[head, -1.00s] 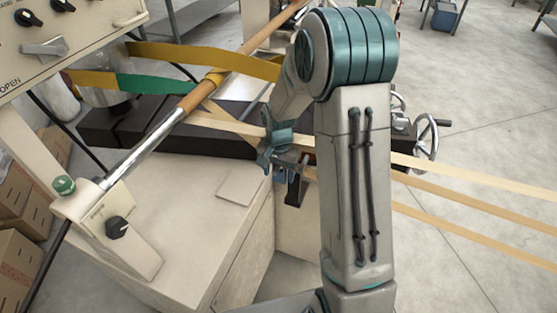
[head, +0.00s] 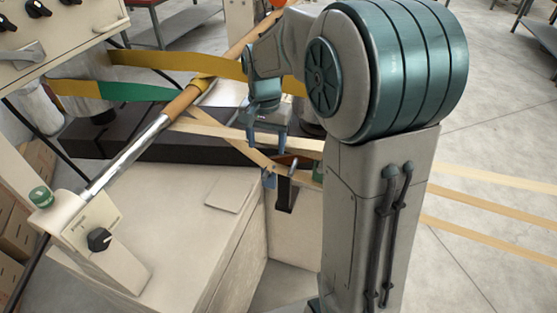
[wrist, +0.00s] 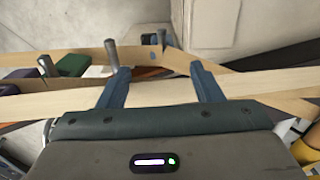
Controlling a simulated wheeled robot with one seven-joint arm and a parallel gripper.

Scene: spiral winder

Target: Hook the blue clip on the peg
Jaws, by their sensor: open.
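The blue clip (head: 268,178) is at the lower end of the slanting pale strip (head: 240,140), just left of a short metal peg (head: 293,167) in the head view.
Several pale strips (head: 480,205) run to the right behind my arm. A yellow and green band (head: 140,89) crosses a slanted roller (head: 150,135) at left. A cream machine housing (head: 165,225) stands in front. A second upright pin (wrist: 112,52) shows in the wrist view.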

